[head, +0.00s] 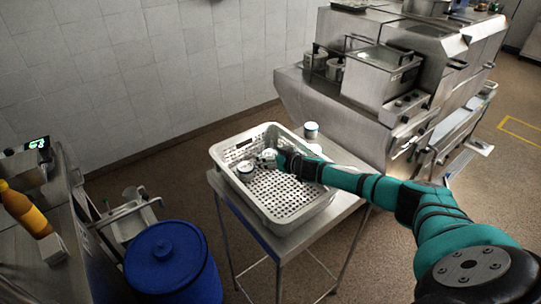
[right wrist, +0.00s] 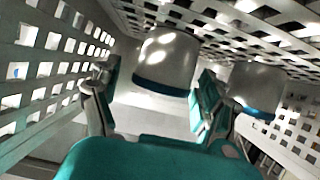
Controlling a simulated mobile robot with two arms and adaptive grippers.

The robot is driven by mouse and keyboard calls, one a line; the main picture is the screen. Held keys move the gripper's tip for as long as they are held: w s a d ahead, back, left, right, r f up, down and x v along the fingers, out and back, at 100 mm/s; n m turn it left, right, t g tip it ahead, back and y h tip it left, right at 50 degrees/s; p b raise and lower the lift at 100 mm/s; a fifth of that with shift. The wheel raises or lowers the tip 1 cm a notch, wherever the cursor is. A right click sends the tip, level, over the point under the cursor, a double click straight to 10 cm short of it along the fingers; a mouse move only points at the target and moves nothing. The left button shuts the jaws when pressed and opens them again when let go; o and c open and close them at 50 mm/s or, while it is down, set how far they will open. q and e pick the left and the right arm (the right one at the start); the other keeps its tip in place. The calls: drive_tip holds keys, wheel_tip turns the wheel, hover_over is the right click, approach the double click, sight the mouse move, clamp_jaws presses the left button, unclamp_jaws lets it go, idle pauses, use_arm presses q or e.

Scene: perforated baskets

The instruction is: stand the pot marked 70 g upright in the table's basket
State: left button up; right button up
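The metal perforated basket (head: 322,203) stands on the small steel table (head: 338,216). Inside its far-left part are a white pot (head: 245,168) and a second pot (head: 268,155) beside my right gripper (head: 277,160). In the right wrist view, my right gripper (right wrist: 158,95) has its fingers apart. A pale pot with a blue band (right wrist: 165,62) lies ahead between them, with a gap on the left finger's side. Another such pot (right wrist: 256,88) is right of the right finger. Another pot (head: 311,130) stands on the table behind the basket. I cannot read any 70 g marking. My left gripper is out of view.
A blue lidded barrel (head: 172,262) stands left of the table. A counter with an orange bottle (head: 22,208) is at far left. Steel cooking equipment (head: 385,75) stands behind right. The basket's near part is empty; its perforated walls rise close around my gripper.

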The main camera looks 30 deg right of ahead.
drive_tip(key=shift+r, duration=0.2)
drive_tip(key=shift+s, duration=0.35)
drive_tip(key=b+v, duration=0.3)
drive_tip(key=v, duration=0.7)
drive_tip(key=shift+s, duration=0.3)
drive_tip(key=shift+s+r, duration=0.3)
